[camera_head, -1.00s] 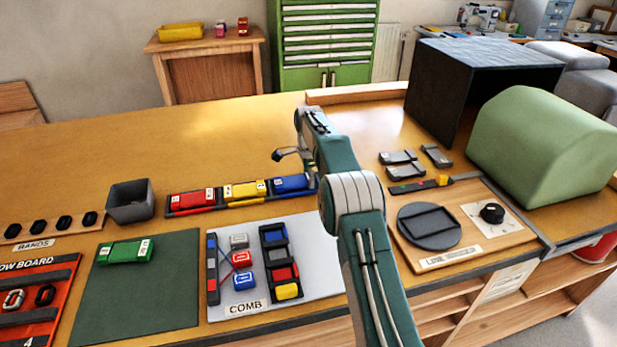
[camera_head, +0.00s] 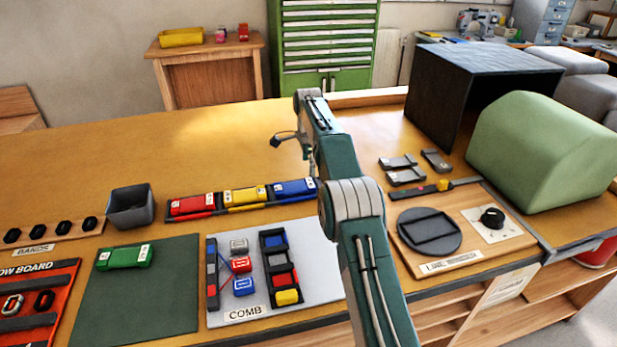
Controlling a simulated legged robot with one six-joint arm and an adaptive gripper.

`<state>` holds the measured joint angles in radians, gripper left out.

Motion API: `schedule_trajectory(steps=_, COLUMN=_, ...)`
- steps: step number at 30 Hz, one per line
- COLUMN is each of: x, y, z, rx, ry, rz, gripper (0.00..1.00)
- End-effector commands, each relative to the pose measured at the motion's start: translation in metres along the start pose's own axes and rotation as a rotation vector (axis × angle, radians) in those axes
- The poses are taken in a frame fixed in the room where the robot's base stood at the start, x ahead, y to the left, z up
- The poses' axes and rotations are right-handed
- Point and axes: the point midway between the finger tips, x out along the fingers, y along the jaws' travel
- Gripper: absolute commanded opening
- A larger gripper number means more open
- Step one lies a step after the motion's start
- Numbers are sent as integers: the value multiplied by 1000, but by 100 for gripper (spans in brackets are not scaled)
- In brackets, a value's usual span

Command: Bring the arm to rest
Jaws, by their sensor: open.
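My arm reaches forward over the workbench (camera_head: 90,157), its forearm rising from the elbow near the middle of the picture. My gripper (camera_head: 292,143) is at its far end, above the bench and beyond the blue block. One dark finger points left; the rest is partly hidden by my forearm. The jaws are open, with nothing seen between them.
Below my gripper is a rack with red (camera_head: 193,205), yellow (camera_head: 245,194) and blue blocks (camera_head: 294,187). A COMB board (camera_head: 225,300) lies nearer. A round-plate station (camera_head: 430,231), green hood (camera_head: 545,150) and black box (camera_head: 485,65) stand right. The far-left bench is clear.

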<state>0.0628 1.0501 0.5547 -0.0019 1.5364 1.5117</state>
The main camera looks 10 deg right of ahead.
Motion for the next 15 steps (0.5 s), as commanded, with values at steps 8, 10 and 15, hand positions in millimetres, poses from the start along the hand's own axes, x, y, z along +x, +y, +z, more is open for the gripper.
schedule_trajectory(steps=8, x=-23, y=4, z=1, rx=-29, ry=1, rz=-10, gripper=100)
schedule_trajectory(steps=10, x=-37, y=9, z=3, rx=-66, ry=2, rz=-22, gripper=100)
schedule_trajectory(steps=15, x=-75, y=27, z=7, rx=-183, ry=8, rz=-60, gripper=100)
